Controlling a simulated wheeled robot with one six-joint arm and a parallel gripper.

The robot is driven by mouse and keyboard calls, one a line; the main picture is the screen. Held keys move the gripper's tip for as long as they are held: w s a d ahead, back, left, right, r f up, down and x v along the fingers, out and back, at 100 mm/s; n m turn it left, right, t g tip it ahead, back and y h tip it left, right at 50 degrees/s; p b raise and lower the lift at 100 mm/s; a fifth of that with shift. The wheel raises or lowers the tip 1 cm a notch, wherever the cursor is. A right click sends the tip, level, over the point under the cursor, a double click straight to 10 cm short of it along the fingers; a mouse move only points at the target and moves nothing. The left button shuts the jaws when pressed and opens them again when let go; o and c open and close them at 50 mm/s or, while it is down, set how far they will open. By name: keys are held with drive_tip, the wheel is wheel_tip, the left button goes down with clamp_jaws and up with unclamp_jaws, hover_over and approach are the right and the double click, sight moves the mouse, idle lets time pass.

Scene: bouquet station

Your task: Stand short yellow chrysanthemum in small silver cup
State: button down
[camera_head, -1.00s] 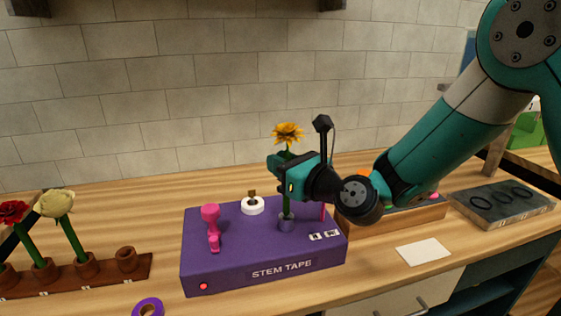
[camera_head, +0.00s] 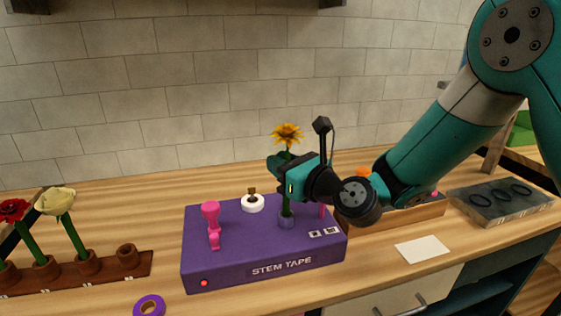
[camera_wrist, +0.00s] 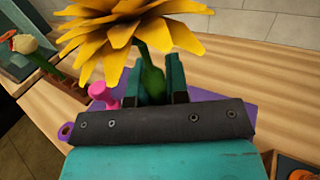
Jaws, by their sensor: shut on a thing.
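My gripper (camera_head: 277,165) is shut on the stem just below the flower head. In the wrist view the yellow bloom (camera_wrist: 130,30) fills the upper left, and my gripper's two fingers (camera_wrist: 160,82) are on either side of the green stem. The cup is hidden in the wrist view.
The purple box (camera_head: 225,265) carries a pink lever (camera_head: 211,225) and a white tape roll (camera_head: 252,203). A brown rack (camera_head: 110,272) with a red and a cream flower stands at left. A white card (camera_head: 422,249) and a grey tray (camera_head: 500,203) lie at right.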

drive_tip(key=shift+f+b, duration=0.6)
drive_tip(key=shift+f, duration=0.75)
idle(1.3)
drive_tip(key=shift+c, duration=2.4)
unclamp_jaws()
drive_tip(key=b+v, duration=0.3)
drive_tip(key=shift+d+f, duration=0.1)
drive_tip(key=shift+f, duration=0.05)
drive_tip(key=b+v, duration=0.4)
drive_tip(key=v, duration=0.2)
